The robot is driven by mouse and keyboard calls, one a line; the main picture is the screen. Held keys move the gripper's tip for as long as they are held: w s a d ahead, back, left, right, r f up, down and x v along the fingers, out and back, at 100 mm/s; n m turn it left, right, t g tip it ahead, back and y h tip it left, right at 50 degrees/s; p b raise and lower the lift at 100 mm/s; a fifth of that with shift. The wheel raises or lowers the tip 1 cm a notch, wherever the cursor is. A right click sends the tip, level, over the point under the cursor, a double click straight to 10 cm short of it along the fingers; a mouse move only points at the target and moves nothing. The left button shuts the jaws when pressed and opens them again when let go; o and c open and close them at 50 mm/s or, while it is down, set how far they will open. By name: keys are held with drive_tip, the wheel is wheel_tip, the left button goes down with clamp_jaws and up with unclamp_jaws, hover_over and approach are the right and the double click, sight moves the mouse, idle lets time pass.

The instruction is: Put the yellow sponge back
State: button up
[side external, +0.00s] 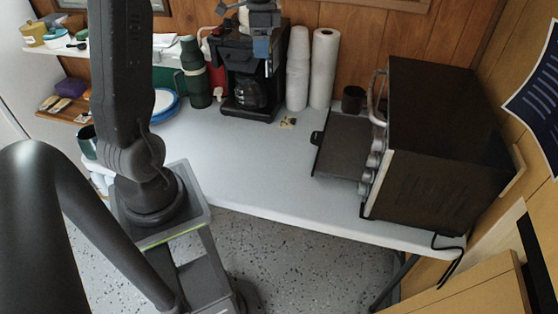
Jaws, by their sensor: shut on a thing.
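My gripper (262,30) is at the top of the side external view, in front of the upper part of the black coffee maker (233,62). It points down and is shut on a small blue-grey block (262,47), held above the table. I cannot make out a yellow sponge in the grip. A small yellowish item with dark marks (288,122) lies flat on the table, right of the coffee maker; it is too small to name. Small pale and yellowish pieces (60,104) lie on the low wooden shelf at left, near a purple block (72,87).
The white table (255,155) is clear in the middle. A black oven (440,140) stands at right, its door (345,142) open and jutting left. Paper rolls (323,68), a dark cup (352,99), a green flask (194,75) and blue-rimmed plates (165,104) line the back.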

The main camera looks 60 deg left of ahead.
drive_tip(key=s+d+f+n, duration=0.1)
drive_tip(key=s+d+f, duration=0.1)
drive_tip(key=s, duration=0.7)
hover_over(279, 161)
wheel_tip(279, 161, down, 26)
drive_tip(key=shift+r, duration=0.2)
drive_tip(key=shift+a+f, duration=0.1)
drive_tip(key=shift+f, duration=1.85)
drive_tip(key=shift+f, duration=0.1)
drive_tip(key=o, duration=0.9)
drive_tip(key=shift+c, duration=0.2)
